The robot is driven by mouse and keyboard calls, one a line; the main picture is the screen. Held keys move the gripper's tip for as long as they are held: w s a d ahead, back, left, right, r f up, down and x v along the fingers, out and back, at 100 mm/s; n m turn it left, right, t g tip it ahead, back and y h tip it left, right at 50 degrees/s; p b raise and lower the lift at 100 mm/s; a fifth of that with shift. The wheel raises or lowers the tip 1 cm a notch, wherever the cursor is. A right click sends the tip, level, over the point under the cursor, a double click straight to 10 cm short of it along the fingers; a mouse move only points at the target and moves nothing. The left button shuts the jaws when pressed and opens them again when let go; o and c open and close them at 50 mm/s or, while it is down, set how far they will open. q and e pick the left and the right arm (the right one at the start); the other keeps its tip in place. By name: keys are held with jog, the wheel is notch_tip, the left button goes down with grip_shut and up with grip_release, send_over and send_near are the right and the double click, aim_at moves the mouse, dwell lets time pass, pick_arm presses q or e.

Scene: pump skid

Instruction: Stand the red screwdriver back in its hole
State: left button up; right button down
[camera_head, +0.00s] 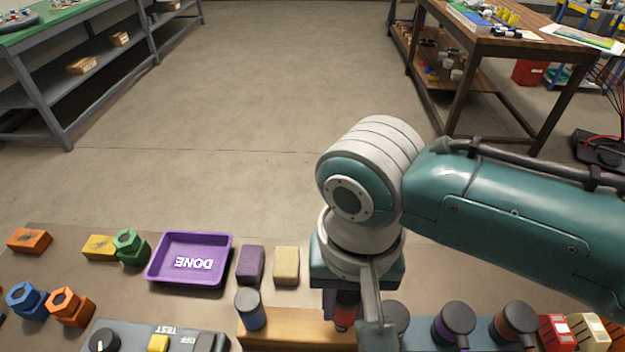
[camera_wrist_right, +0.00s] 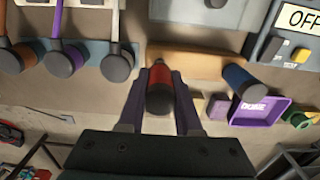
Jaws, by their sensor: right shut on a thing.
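My right gripper (camera_head: 348,318) is shut on the red screwdriver (camera_head: 345,309), at the right part of the wooden block (camera_head: 290,330). In the right wrist view the handle (camera_wrist_right: 161,88) sits between the two dark fingers, its black end toward the camera. The wooden block (camera_wrist_right: 200,62) lies just beyond it. The screwdriver's shaft and its hole are hidden, so I cannot tell whether the tip is in the hole. A blue screwdriver (camera_head: 251,309) stands at the left part of the block. My left gripper is not in view.
Dark-headed tools with purple (camera_head: 454,324) and brown (camera_head: 514,324) parts stand close on the right. A purple DONE tray (camera_head: 190,258), purple and yellow blocks (camera_head: 286,266) lie behind the wooden block. A grey TEST panel (camera_head: 130,338) is at the left front.

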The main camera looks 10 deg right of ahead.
jog(key=shift+f+b, duration=0.7)
jog(key=shift+f, duration=0.3)
jog(key=c, duration=0.5)
grip_release()
jog(key=shift+r, duration=0.15)
notch_tip(320, 180, up, 9)
jog(key=p, duration=0.2)
jog(key=shift+r+p, duration=0.1)
jog(key=shift+p, duration=0.3)
jog(key=shift+r, duration=0.3)
